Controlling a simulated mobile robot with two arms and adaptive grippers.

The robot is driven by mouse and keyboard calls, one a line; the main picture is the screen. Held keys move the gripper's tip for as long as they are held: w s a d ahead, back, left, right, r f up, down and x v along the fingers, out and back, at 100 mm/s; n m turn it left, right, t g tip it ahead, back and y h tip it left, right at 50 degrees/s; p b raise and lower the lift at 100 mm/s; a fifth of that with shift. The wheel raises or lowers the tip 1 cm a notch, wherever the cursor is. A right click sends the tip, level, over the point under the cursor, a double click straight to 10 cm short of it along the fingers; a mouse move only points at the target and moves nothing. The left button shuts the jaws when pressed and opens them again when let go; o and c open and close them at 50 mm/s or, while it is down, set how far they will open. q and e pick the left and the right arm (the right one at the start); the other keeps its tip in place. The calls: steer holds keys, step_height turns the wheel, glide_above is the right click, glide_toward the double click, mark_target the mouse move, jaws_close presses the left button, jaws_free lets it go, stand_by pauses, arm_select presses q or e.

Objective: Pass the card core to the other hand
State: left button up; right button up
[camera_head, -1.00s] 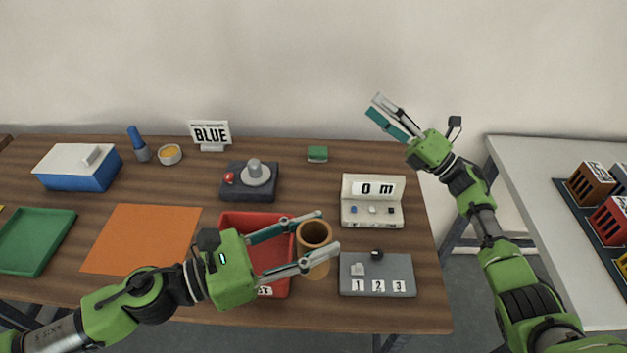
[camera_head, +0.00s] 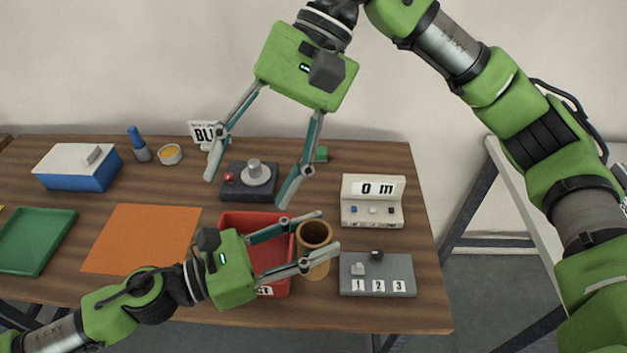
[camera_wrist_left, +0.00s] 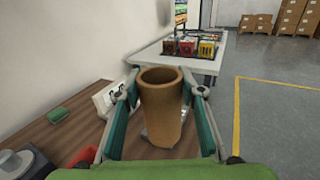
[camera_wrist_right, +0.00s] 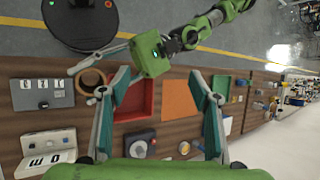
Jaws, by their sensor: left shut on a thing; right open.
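The card core is a brown, hollow, open-ended tube (camera_head: 315,256), upright beside the red tray in the head view. My left gripper (camera_head: 329,231) is shut on it, with one finger on each side. The left wrist view shows the core (camera_wrist_left: 161,112) between the fingers, its open mouth facing up. My right gripper (camera_head: 247,191) is wide open and empty, above and to the left of the core, apart from it. The right wrist view shows the core's round rim (camera_wrist_right: 91,80) at the left, beside my left gripper.
The red tray (camera_head: 268,256) lies beside the core. A dark device with a grey knob (camera_head: 237,191) is partly behind my right fingers. A white display box (camera_head: 372,212) and a numbered grey plate (camera_head: 400,270) stand to the right. An orange mat (camera_head: 142,240) lies clear at left.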

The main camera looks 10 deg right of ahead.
steer(key=d+f+n+t+h, duration=0.3)
steer(key=d+n+t+h, duration=0.15)
steer(key=d+h, duration=0.2)
step_height(320, 180, down, 11)
steer(key=shift+s+d+f, duration=0.2)
steer(key=shift+s+d, duration=0.15)
steer(key=shift+d, duration=0.05)
steer(key=shift+g, duration=0.25)
steer(key=c, duration=1.2)
arm_select(q)
steer(key=o, duration=1.2)
